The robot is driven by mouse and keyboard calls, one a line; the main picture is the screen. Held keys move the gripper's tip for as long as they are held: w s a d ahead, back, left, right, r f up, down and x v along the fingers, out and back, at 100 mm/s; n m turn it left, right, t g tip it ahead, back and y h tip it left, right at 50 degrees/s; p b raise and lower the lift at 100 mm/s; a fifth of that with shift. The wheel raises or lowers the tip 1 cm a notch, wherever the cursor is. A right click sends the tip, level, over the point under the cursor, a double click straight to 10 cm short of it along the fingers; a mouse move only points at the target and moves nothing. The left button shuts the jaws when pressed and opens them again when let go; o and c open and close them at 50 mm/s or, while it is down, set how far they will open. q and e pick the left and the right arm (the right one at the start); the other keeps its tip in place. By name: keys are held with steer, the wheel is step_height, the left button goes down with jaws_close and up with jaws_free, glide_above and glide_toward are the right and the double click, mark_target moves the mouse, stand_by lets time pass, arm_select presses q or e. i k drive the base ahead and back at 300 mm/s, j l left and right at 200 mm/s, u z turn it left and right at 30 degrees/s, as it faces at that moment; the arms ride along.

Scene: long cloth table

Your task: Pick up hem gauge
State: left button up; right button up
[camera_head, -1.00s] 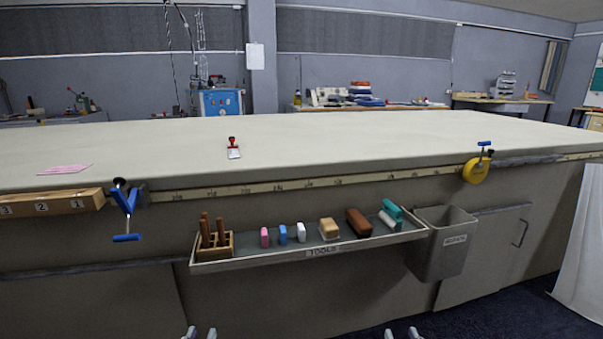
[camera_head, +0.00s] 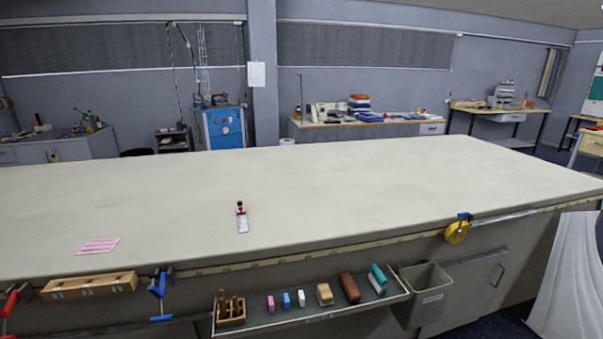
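A small metal tool with a red and dark top end, which looks like the hem gauge (camera_head: 242,218), lies on the pale cloth table (camera_head: 370,190), left of the middle. Its pale flat end points toward the table's front edge. It is small in the picture and its markings cannot be read. Nothing touches it. Neither of my grippers shows in the head view now.
A pink striped piece (camera_head: 98,246) lies to the left. Blue clamps (camera_head: 158,295) and a yellow tape (camera_head: 456,232) sit along the front edge. A tool tray (camera_head: 290,326) and a grey bin (camera_head: 422,300) hang below. The tabletop around the tool is clear.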

mark_target(243, 227)
steer(key=i+u, duration=0.2)
steer(key=u, duration=0.25)
steer(key=i+j+u, duration=0.1)
steer(key=u, duration=0.4)
steer(key=i+l, duration=0.05)
steer(key=i, duration=0.05)
